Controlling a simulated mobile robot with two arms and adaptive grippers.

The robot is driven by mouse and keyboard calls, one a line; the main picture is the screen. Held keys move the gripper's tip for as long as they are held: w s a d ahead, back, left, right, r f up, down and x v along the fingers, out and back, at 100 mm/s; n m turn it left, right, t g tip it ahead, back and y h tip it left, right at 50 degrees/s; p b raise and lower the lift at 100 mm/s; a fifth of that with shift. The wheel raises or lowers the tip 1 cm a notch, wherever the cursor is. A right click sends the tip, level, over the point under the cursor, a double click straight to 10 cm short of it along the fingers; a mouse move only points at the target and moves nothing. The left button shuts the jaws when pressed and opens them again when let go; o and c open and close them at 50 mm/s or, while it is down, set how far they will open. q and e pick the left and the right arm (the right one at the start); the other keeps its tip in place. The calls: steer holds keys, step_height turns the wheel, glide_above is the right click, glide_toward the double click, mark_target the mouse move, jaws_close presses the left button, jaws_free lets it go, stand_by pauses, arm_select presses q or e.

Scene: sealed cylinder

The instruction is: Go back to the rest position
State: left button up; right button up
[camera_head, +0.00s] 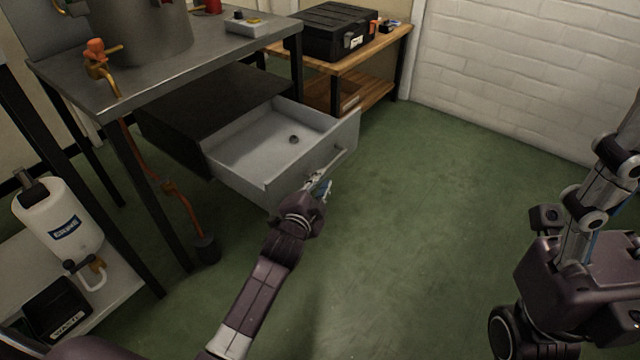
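My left arm reaches up from the bottom of the head view. My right arm's dark and silver links (588,205) show at the right edge. I cannot make out the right gripper.
A metal table (220,48) with a large grey cylinder (140,30) stands above the drawer. An orange hose (180,200) hangs from it. A black case (332,30) rests on a wooden table. A white jug (58,215) stands at left. Green floor (420,220) is clear between my arms.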

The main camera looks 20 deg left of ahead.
arm_select(q)
steer(key=shift+s+r, duration=0.15)
steer(key=shift+s, duration=0.45)
